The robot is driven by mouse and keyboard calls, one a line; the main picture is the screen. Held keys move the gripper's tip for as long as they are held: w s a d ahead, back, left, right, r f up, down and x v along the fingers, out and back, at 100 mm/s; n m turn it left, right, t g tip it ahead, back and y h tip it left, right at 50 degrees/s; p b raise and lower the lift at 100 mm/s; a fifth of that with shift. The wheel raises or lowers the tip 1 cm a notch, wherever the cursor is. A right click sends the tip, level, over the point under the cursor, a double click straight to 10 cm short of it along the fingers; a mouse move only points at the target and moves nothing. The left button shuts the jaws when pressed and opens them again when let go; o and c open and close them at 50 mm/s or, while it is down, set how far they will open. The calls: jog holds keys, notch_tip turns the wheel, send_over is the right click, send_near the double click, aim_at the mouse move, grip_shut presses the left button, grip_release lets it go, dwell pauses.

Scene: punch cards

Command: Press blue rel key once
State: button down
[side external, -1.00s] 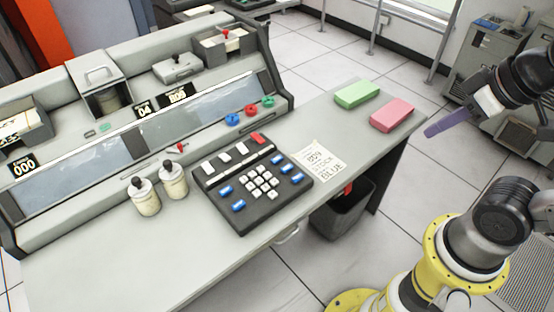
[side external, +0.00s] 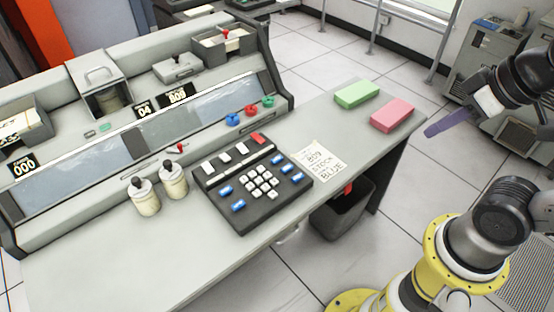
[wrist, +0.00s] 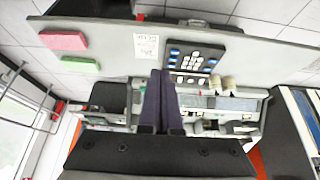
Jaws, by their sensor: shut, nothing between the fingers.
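The dark keypad (side external: 262,214) lies on the desk, with white keys (side external: 263,182) in a middle block and blue keys (side external: 286,168) on both sides. I cannot read which blue key is marked rel. A red key (side external: 257,138) and white keys form the row behind. In the wrist view the keypad (wrist: 190,66) shows upside down, just right of the fingertips. My gripper (side external: 428,132), with purple fingers, is in the air right of the desk, well apart from the keypad. Its fingers (wrist: 160,73) are together and empty.
A paper note reading "STOCK BLUE" (side external: 325,161) lies right of the keypad. Green (side external: 357,94) and pink (side external: 392,115) blocks sit at the desk's right end. Two cream bottles (side external: 146,202) stand left of the keypad. The machine's sloped panel (side external: 190,123) rises behind. The front left desk is clear.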

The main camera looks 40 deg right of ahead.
jog(key=w+r+m+t, duration=0.2)
jog(key=w+r+t, duration=0.15)
jog(key=w, duration=0.25)
jog(key=m, duration=0.6)
send_over(277, 159)
notch_tip(277, 159, down, 22)
jog(key=shift+s+f+y, duration=0.4)
jog(key=shift+s+y, duration=0.05)
jog(key=shift+y, duration=0.05)
jog(key=shift+f, duration=0.1)
jog(key=shift+f, duration=4.3)
